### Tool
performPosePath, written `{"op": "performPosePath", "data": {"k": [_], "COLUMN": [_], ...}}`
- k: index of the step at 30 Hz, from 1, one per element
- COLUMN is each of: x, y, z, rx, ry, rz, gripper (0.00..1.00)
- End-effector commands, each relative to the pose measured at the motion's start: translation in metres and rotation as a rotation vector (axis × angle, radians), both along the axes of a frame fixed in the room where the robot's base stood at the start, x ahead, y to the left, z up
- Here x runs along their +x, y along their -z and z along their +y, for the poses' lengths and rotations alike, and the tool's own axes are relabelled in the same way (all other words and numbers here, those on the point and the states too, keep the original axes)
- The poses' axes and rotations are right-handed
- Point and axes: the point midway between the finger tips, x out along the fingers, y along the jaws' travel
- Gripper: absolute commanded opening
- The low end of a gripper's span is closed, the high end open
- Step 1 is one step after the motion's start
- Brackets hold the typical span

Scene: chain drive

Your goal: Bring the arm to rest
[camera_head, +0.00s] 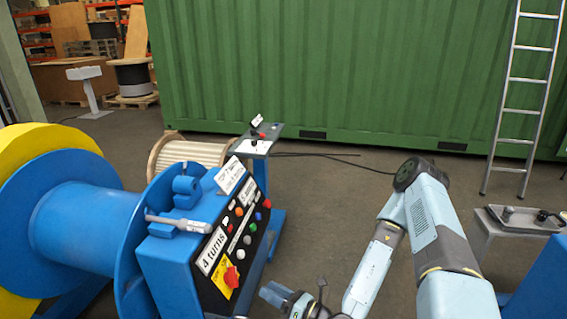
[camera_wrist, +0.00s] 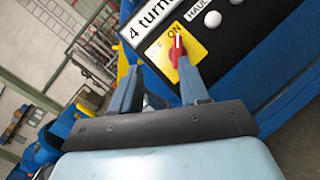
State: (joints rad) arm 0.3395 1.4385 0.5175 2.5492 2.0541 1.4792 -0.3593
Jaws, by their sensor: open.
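My arm (camera_head: 430,225) reaches from the lower right of the head view and folds down at the elbow (camera_head: 408,174). My gripper (camera_head: 275,293) is low in front of the blue control panel. In the wrist view my gripper (camera_wrist: 155,80) is open, with two blue fingers apart and nothing held between them. A red rotary switch (camera_head: 231,276) sits on a yellow plate on the panel; it also shows in the wrist view (camera_wrist: 177,50), just beyond the right fingertip. I cannot tell whether finger and switch touch.
The blue machine carries a large drum (camera_head: 75,225) at left and a panel (camera_head: 240,235) marked "4 turns". A small stand (camera_head: 262,131), a wooden reel (camera_head: 195,152) and a tray table (camera_head: 505,228) stand around. A green container (camera_head: 330,70) and ladder (camera_head: 520,90) close the back.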

Motion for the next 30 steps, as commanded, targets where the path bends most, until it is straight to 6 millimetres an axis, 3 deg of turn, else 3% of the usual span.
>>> {"op": "performPosePath", "data": {"k": [15, 30], "x": [-0.003, -0.027], "y": [-0.088, -0.152], "z": [-0.011, -0.035], "rx": [-0.07, -0.233], "ry": [-0.352, -0.707], "rz": [-0.415, -0.773], "gripper": [0.45, 0.45]}}
